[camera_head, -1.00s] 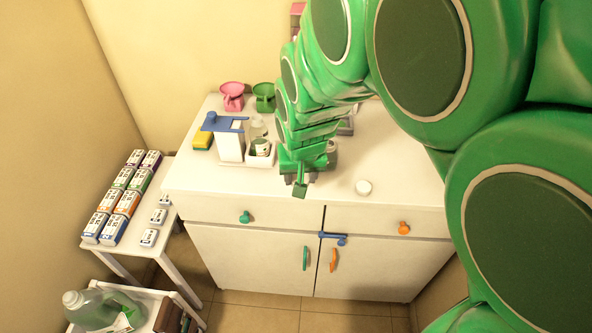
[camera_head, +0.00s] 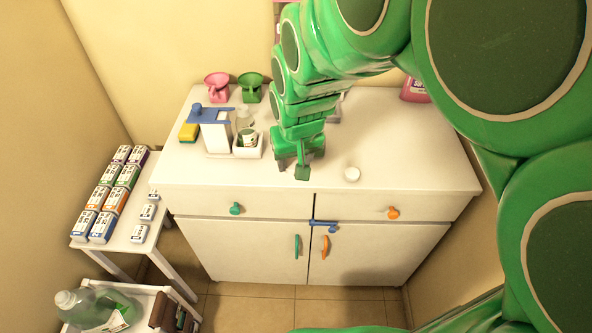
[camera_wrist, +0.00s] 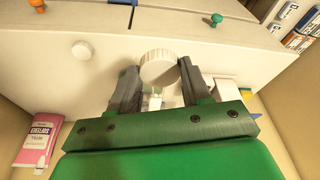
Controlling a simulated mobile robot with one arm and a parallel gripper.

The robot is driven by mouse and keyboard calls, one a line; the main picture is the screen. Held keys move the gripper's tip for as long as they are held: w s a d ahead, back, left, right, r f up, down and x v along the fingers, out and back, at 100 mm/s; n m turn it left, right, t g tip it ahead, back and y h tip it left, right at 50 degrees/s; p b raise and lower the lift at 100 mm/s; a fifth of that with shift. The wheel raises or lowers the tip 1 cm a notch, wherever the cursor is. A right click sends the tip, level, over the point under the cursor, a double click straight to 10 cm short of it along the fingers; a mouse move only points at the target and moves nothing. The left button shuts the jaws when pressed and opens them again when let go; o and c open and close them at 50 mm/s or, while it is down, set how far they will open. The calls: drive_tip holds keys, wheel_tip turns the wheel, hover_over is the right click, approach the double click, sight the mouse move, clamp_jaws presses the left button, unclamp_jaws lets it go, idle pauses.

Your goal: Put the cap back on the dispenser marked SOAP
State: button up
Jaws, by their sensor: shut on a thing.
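My gripper (camera_wrist: 159,85) is shut on a white round cap with a ribbed side (camera_wrist: 159,68), seen between the fingertips in the wrist view. In the head view my gripper (camera_head: 303,170) is over the counter's front half, right of the dispensers, and its cap is hidden. A white dispenser with a blue top (camera_head: 217,138) stands on the counter at left. Beside it, a clear bottle (camera_head: 245,118) and a small container with a green label (camera_head: 248,138) stand at a white tray (camera_head: 248,153). I cannot read SOAP on any of them.
A second white round cap (camera_head: 352,174) lies on the counter (camera_head: 410,150) right of my gripper. The right counter is mostly clear.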

drive_tip(key=w+d+r+n+y, duration=0.1)
drive_tip(key=w+d+n, duration=0.15)
drive_tip(key=w, duration=0.65)
drive_tip(key=w+d+n, duration=0.2)
drive_tip(key=w+d, duration=0.1)
drive_tip(key=w, duration=0.7)
drive_tip(key=shift+s+d+f, duration=0.1)
drive_tip(key=shift+f, duration=1.4)
drive_tip(key=shift+s+d+f, duration=0.1)
drive_tip(key=shift+f, duration=1.35)
drive_tip(key=shift+f, duration=0.95)
drive_tip(key=o, duration=1.1)
drive_tip(key=shift+o, duration=0.3)
drive_tip(key=o, duration=0.3)
drive_tip(key=shift+r, duration=0.15)
